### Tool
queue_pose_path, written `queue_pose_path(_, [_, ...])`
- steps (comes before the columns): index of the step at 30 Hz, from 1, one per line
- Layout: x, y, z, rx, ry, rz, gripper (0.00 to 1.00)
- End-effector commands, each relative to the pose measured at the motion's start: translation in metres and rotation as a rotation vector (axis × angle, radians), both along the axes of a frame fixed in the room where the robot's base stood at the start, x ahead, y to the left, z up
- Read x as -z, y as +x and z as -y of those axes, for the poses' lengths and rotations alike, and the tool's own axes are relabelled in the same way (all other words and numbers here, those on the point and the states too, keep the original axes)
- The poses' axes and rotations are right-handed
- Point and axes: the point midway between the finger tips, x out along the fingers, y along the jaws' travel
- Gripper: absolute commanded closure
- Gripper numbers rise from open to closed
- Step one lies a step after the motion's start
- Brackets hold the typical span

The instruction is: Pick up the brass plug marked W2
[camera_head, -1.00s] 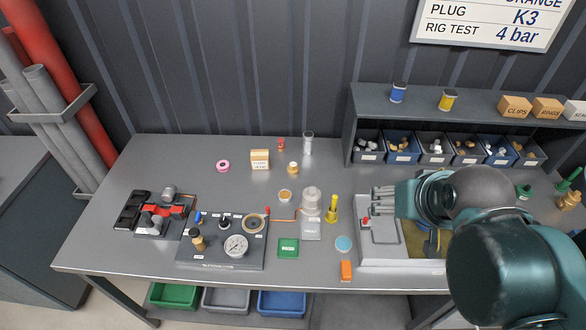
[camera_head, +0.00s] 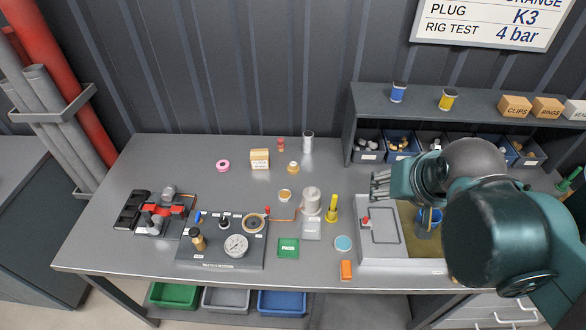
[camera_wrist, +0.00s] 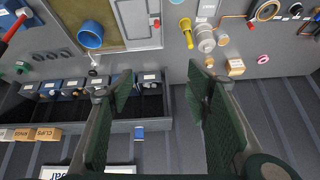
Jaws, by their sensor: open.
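No W2 mark is readable in either view, so I cannot tell which piece is the plug. Another brass-coloured knob-like piece (camera_head: 198,240) stands on the gauge plate at the left. My gripper (camera_head: 380,185) is open and empty above the bench, right of these pieces. In the wrist view its green pads (camera_wrist: 163,88) are wide apart with nothing between them.
A yellow post (camera_head: 332,208) and a pale cylinder (camera_head: 312,199) stand left of my gripper. A grey tray (camera_head: 383,256) lies below it, with a blue cup (camera_head: 430,219) at its right. A shelf (camera_head: 365,100) with bins stands behind. My arm hides the bench's right side.

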Motion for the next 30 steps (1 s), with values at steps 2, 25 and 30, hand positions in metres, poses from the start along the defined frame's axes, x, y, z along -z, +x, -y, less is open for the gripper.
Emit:
queue_pose_path(2, [-0.004, 0.011, -0.003, 0.026, 0.021, -0.013, 0.52])
queue_pose_path(25, [-0.012, 0.118, -0.044, 0.349, 0.226, -0.164, 0.52])
queue_pose_path(30, [-0.007, 0.143, -0.055, 0.424, 0.262, -0.197, 0.52])
